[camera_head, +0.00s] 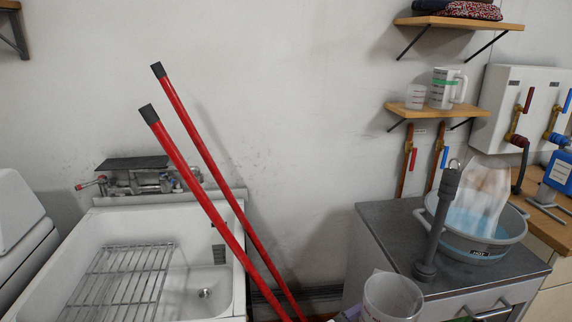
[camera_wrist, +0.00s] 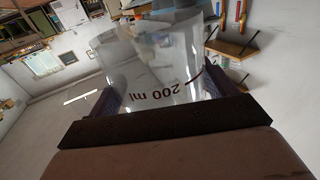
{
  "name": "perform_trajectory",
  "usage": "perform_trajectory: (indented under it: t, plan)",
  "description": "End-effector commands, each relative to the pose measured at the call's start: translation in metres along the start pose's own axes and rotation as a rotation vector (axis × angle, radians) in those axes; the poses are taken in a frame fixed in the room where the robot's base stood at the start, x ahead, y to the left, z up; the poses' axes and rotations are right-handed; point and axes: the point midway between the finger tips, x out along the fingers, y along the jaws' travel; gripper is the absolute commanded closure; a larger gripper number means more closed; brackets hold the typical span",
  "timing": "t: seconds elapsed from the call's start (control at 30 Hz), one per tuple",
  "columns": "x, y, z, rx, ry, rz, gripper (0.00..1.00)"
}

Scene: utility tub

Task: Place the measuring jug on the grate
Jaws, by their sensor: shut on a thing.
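The measuring jug is a clear vessel marked "200 ml" (camera_wrist: 155,60), filling the upper middle of the wrist view. My gripper (camera_wrist: 160,98) is shut on it, with a dark finger on each side of its wall. In the head view the clear jug (camera_head: 392,298) shows at the bottom edge, in front of the grey cabinet, with its lower part cut off. The grate (camera_head: 120,285) is a metal wire rack lying over the left part of the white utility tub (camera_head: 222,255). The grate's visible bars are bare. The jug is to the right of the tub, apart from the grate.
Two red poles (camera_head: 205,190) lean across the tub's right side, between jug and grate. A grey basin (camera_head: 475,235) and a dark upright pipe (camera_head: 440,220) stand on the cabinet top (camera_head: 392,230). A wall shelf (camera_head: 470,110) holds a white jug (camera_head: 441,90) and small cup (camera_head: 415,97).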

Motion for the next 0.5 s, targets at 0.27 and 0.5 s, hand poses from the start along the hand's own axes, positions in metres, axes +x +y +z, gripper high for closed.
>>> perform_trajectory:
  t: [0.27,0.5]
  plan:
    - [0.008,-0.031,0.022,-0.003,-0.002,-0.094,0.42]
    - [0.015,-0.081,0.067,-0.004,-0.004,-0.265,0.42]
